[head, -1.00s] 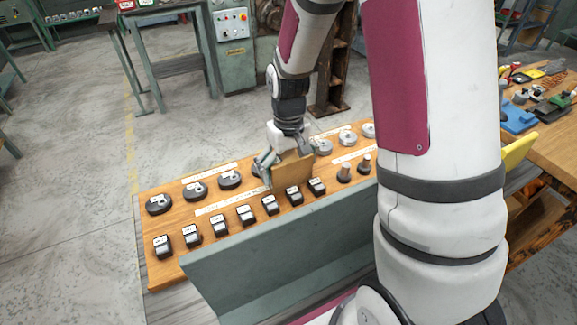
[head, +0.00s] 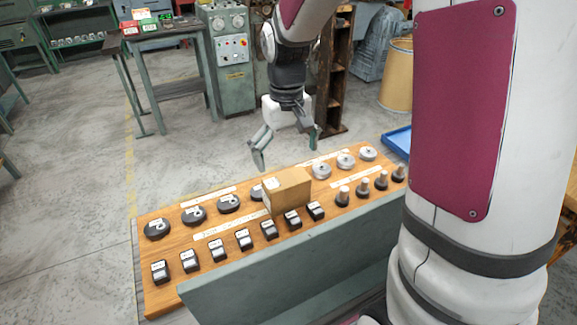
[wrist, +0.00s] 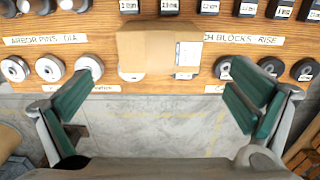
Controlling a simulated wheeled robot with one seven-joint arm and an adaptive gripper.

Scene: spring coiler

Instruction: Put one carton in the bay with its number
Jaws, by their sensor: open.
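A brown cardboard carton (head: 288,191) sits on the wooden board (head: 160,296) among the rows of small parts. In the wrist view the carton (wrist: 158,50) shows a white label on its right side; the print is too small to read. My gripper (head: 287,150) is open and empty, above and behind the carton in the head view. In the wrist view its green-padded fingers (wrist: 155,105) are spread wide, with the carton beyond and between them, apart from both. No numbered bay can be made out.
Black blocks (head: 217,250), dark discs (head: 194,215), pale discs (head: 321,170) and upright pins (head: 343,195) stand close around the carton. A grey-green panel (head: 290,262) runs along the board's near edge. Green tables (head: 165,60) and a blue tray (head: 398,141) are farther off.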

